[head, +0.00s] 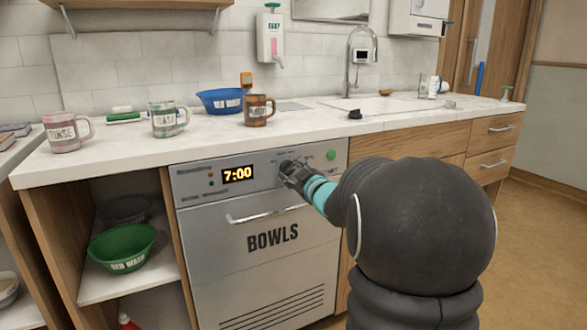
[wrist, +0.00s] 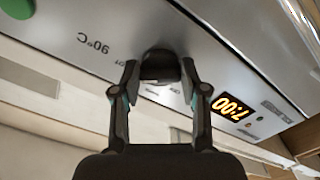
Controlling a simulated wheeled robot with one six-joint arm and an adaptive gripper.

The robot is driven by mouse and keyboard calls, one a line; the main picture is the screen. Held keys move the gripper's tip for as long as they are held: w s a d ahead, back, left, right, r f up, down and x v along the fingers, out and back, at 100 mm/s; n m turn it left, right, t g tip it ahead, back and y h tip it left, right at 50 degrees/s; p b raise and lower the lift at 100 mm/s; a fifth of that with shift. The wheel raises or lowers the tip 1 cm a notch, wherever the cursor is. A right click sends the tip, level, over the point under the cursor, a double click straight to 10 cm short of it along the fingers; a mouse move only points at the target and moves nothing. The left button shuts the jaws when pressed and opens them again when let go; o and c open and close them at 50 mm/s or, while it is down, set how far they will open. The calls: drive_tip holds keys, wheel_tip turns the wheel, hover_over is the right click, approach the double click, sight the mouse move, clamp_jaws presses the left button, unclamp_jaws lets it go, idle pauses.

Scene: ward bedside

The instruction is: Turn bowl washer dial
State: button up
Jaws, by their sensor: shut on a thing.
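The bowl washer (head: 265,250) is a grey metal front marked "BOWLS" under the counter. Its display (head: 237,174) reads 7:00 and also shows upside down in the wrist view (wrist: 233,109). My gripper (head: 290,170) is at the control panel, right of the display. In the wrist view my gripper (wrist: 160,78) has its two fingers on either side of the dark dial (wrist: 161,62), shut on it. "90°C" is printed beside the dial. The fingers hide part of the dial, and I cannot tell where it points. A green button (head: 331,154) is at the panel's right.
The washer's handle bar (head: 265,213) runs below the panel. On the counter (head: 215,150) above stand mugs, a blue bowl (head: 222,101) and a sink area. An open shelf with a green bowl (head: 122,248) is at the left. Wooden drawers (head: 492,131) are at the right.

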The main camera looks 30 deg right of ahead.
drive_tip(key=shift+m, duration=0.6)
drive_tip(key=o, duration=1.1)
drive_tip(key=shift+o, duration=0.2)
drive_tip(key=s, duration=1.2)
drive_tip(key=shift+d, duration=0.25)
